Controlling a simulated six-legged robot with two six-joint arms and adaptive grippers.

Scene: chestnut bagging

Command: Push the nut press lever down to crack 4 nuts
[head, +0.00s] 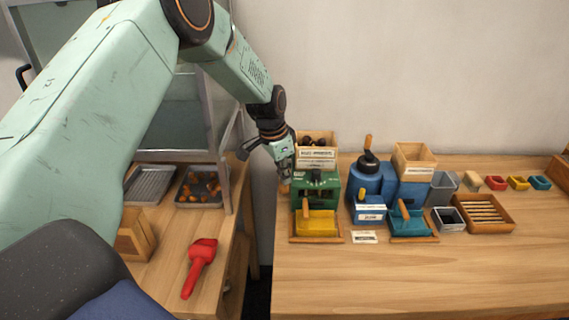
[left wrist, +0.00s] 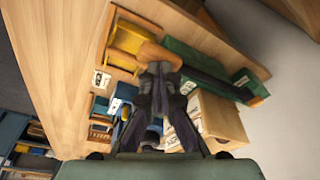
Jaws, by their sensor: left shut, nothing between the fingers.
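The green nut press (head: 318,183) stands at the left end of the right-hand table, with a wooden box of dark nuts (head: 317,152) on top and a yellow tray (head: 316,224) in front. My left gripper (head: 286,172) is shut and empty, at the press's upper left side. In the left wrist view, the fingertips (left wrist: 158,72) are right at a rounded wooden lever end (left wrist: 153,51) beside the green body (left wrist: 205,72). I cannot tell whether they touch it. The gripper partly hides the lever in the head view. My right gripper is not in view.
A blue machine (head: 366,183) with a dark, wood-tipped handle and a teal tray (head: 409,222) stand right of the press. Small coloured bins and a slatted wooden tray (head: 484,213) are further right. A red tool (head: 199,265) lies on the left table. The right table's front is clear.

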